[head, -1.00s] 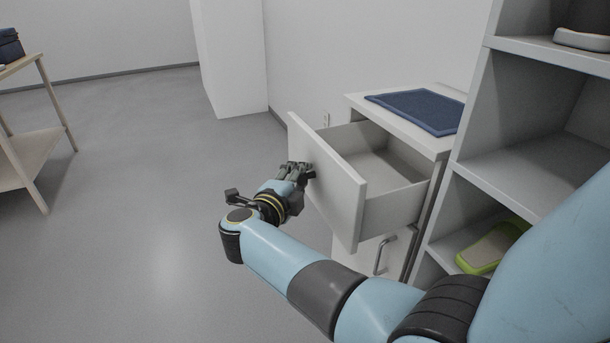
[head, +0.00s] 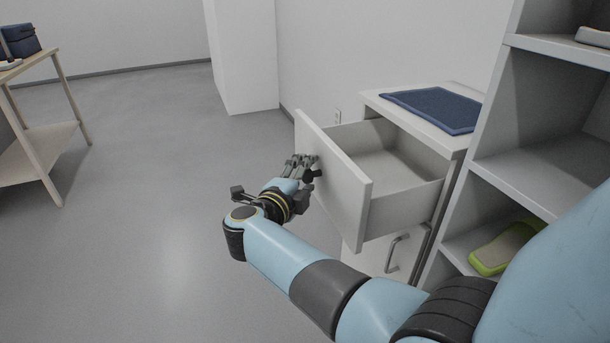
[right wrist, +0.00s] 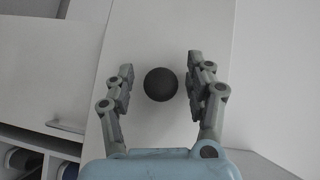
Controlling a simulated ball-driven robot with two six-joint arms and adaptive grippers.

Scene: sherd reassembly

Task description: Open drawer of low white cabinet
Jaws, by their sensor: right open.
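The low white cabinet (head: 448,143) stands at the right in the head view, with its top drawer (head: 337,180) pulled well out. The drawer's inside looks empty. On the drawer front is a round dark knob, seen clearly in the right wrist view (right wrist: 160,84). My right gripper (head: 307,165) is at the outer face of the drawer front. In the right wrist view the gripper's fingers (right wrist: 158,75) are open, one on each side of the knob, with a gap on both sides. My left gripper is not in view.
A blue mat (head: 432,108) lies on the cabinet top. A lower front with a bar handle (head: 396,252) is below the drawer. A grey shelf unit (head: 530,165) with a green-edged item (head: 503,248) stands close at the right. The floor at left is clear up to a wooden table (head: 62,115).

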